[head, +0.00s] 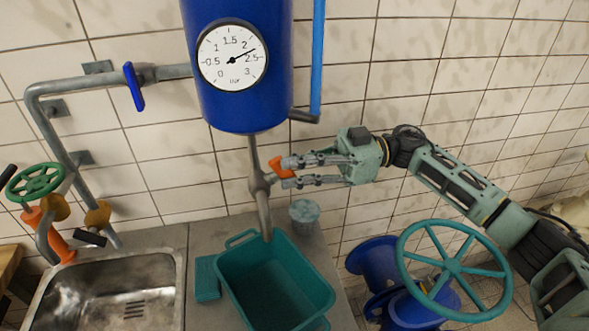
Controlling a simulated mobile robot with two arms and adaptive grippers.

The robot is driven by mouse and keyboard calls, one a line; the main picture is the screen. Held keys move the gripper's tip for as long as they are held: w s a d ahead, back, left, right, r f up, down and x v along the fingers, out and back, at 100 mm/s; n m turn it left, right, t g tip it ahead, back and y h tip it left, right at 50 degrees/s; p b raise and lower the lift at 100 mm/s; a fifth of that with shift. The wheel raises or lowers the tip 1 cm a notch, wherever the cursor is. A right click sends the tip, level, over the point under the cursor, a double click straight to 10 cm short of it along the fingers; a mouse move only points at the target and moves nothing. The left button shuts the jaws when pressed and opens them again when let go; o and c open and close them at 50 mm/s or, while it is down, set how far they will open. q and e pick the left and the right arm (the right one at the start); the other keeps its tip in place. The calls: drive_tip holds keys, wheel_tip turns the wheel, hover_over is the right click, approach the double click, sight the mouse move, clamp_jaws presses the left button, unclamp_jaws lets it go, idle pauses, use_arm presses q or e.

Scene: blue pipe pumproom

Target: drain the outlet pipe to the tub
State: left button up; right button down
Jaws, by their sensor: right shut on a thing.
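The grey outlet pipe (263,210) comes down from the bottom of the blue tank (238,95). Its lower end is over the green tub (322,287), which stands on the grey counter. No water shows at the pipe's end. A small orange handle (277,168) sits at the valve body on the right side of the pipe. My right gripper (286,172) reaches in from the right and is shut on the orange handle. My left gripper is not in view.
A gauge (232,56) on the tank points between 2 and 2.5. A steel sink (105,295) is at the left, below a green handwheel (35,183). A glass-like cup (305,214) stands behind the tub. A large teal handwheel (452,266) is at the lower right.

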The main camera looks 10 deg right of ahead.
drive_tip(key=shift+w+n+g+b, duration=0.15)
drive_tip(key=shift+n+g+b, duration=0.4)
drive_tip(key=shift+n, duration=0.55)
drive_tip(key=c, duration=1.8)
unclamp_jaws()
drive_tip(key=shift+c, duration=0.2)
drive_tip(key=w+d, duration=0.1)
drive_tip(key=d, duration=1.1)
drive_tip(key=shift+w, duration=0.15)
drive_tip(key=shift+r, duration=0.1)
